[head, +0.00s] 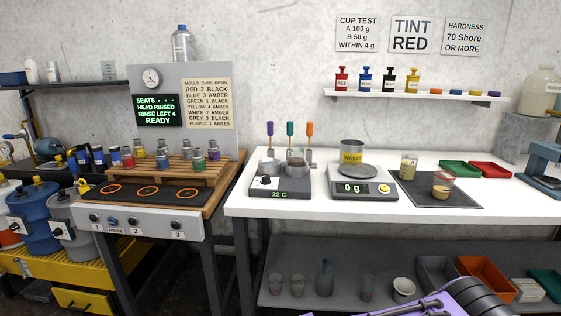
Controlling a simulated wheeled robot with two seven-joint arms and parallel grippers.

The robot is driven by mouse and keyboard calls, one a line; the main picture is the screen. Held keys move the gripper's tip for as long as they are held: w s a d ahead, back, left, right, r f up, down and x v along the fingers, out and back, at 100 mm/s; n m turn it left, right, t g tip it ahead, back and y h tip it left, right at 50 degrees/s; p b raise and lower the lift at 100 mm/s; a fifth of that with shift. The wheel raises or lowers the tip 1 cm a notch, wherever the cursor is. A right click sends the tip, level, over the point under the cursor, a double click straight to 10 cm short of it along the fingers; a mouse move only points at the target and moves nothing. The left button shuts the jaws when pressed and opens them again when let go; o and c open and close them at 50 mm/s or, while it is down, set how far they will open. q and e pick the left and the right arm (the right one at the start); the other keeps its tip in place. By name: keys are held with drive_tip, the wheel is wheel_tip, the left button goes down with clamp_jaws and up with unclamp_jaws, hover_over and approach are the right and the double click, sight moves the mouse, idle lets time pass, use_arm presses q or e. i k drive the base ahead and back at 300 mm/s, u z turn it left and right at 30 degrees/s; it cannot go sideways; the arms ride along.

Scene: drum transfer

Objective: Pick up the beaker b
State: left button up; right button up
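Two clear beakers stand on the white bench at the right of the head view. The farther beaker (408,168) holds a pale yellow-green content and stands at the back left of a dark mat (462,200). The nearer beaker (442,187) holds a tan content, has a reddish rim and stands on the mat. I cannot read a letter on either, so I cannot tell which is beaker b. Part of one of my arms, grey and lilac, shows at the bottom right, below the bench. Neither gripper shows.
A scale (362,188) reading 0 g bears a WASTE cup (352,152), left of the beakers. A hotplate (280,187) reads 22 C. Green (459,168) and red (490,169) trays lie behind the mat. The bench's front edge is clear. Several cups stand on the lower shelf (340,260).

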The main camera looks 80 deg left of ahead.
sight(296, 153)
drive_tip(key=u, duration=0.8)
drive_tip(key=i, duration=0.8)
drive_tip(key=u, duration=0.9)
